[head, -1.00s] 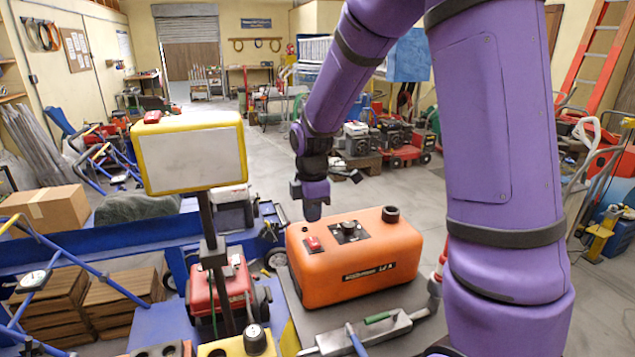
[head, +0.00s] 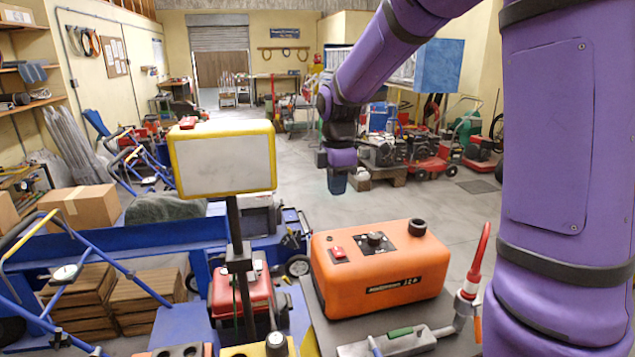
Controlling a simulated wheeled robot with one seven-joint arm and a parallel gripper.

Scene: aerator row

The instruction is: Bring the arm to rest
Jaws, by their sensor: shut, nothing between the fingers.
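My arm is purple with dark bands and fills the right of the head view. It reaches up and over to the left, then bends down. My gripper (head: 337,184) hangs at its end, pointing down, in the air above and behind the orange machine. It is small and dark here, with its fingers together and nothing held. It appears apart from everything around it.
An orange machine (head: 375,270) with a red switch and black knob stands on a grey top below my gripper. A white panel in a yellow frame (head: 222,160) stands on a post to the left. A red handle (head: 478,262) rises beside my arm. Open floor (head: 440,205) lies behind.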

